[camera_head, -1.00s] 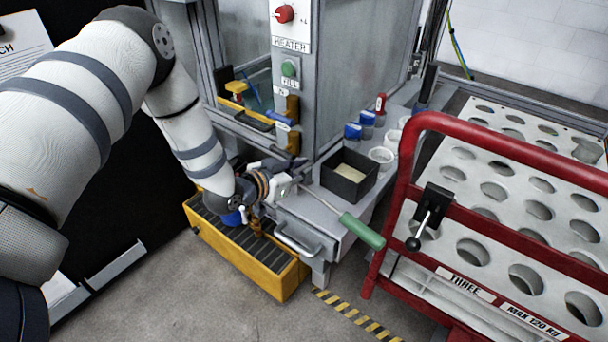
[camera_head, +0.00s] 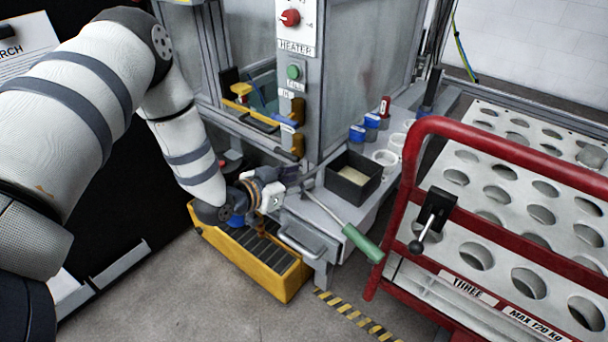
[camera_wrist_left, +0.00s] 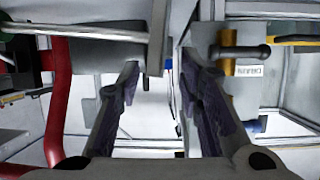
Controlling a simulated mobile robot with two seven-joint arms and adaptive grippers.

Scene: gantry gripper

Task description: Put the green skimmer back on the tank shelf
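The green skimmer's handle (camera_head: 362,243) sticks out past the front edge of the grey shelf (camera_head: 330,221) beside the tank (camera_head: 355,75), tilted down to the right. Its thin metal rod runs up-left toward my left gripper (camera_head: 299,181); I cannot make out its head. In the left wrist view the fingers of my left gripper (camera_wrist_left: 158,65) stand apart, with nothing visibly clamped between them. A thin rod (camera_wrist_left: 80,32) crosses the upper left there, beyond the left finger. Whether the gripper touches the skimmer is unclear. My right gripper is not in view.
A black bin (camera_head: 352,178), blue-topped containers (camera_head: 364,126) and white cups (camera_head: 385,158) crowd the shelf. A yellow slotted crate (camera_head: 255,262) stands below my left wrist. A red-railed cart (camera_head: 480,155) stands close on the right. The floor in front is free.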

